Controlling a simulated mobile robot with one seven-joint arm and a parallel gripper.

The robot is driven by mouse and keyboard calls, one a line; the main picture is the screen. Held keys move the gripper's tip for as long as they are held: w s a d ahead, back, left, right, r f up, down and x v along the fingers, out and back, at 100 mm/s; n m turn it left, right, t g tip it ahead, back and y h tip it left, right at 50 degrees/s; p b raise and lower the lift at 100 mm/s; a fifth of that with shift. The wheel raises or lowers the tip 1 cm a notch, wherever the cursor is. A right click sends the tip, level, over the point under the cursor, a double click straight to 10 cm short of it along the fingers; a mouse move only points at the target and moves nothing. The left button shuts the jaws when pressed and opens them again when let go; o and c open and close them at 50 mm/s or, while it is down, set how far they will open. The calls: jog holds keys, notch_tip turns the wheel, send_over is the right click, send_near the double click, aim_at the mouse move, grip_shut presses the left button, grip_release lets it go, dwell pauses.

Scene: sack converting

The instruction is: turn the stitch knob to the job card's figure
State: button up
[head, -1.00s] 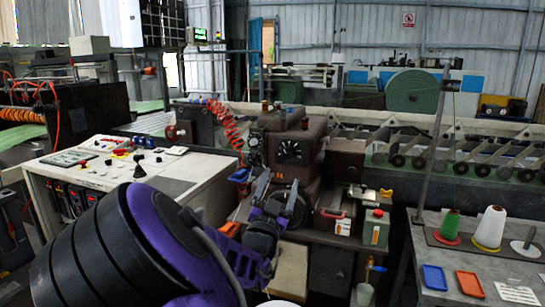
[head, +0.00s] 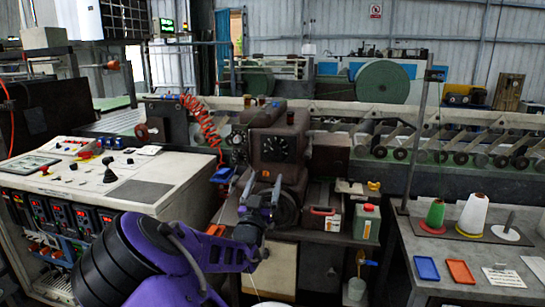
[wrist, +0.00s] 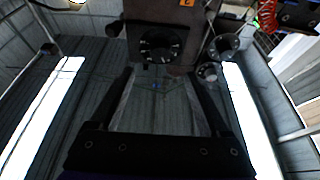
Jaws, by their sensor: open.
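The brown sewing head (head: 300,130) stands behind my arm. On its front is a round black dial with pale marks, which looks like the stitch knob (head: 277,148). The wrist view shows the same dial (wrist: 160,45), at the top middle beyond my fingers. My gripper (head: 262,186) is open, pointing up, just below and in front of the dial in the head view. In the wrist view its two fingers (wrist: 159,78) are spread, with nothing between them. A white printed card (head: 505,277) lies on the right table; its figures are too small to read.
Two smaller dials (wrist: 215,58) sit beside the large one in the wrist view. An orange coiled hose (head: 203,120) hangs left of the head. The control desk (head: 150,190) is at left. A green can (head: 366,222) stands right of the head. The right table (head: 420,240) holds thread cones.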

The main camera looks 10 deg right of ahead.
aim_at(274, 153)
jog(key=x, duration=1)
jog(key=shift+w+p, duration=0.2)
jog(key=shift+p, duration=0.1)
grip_shut()
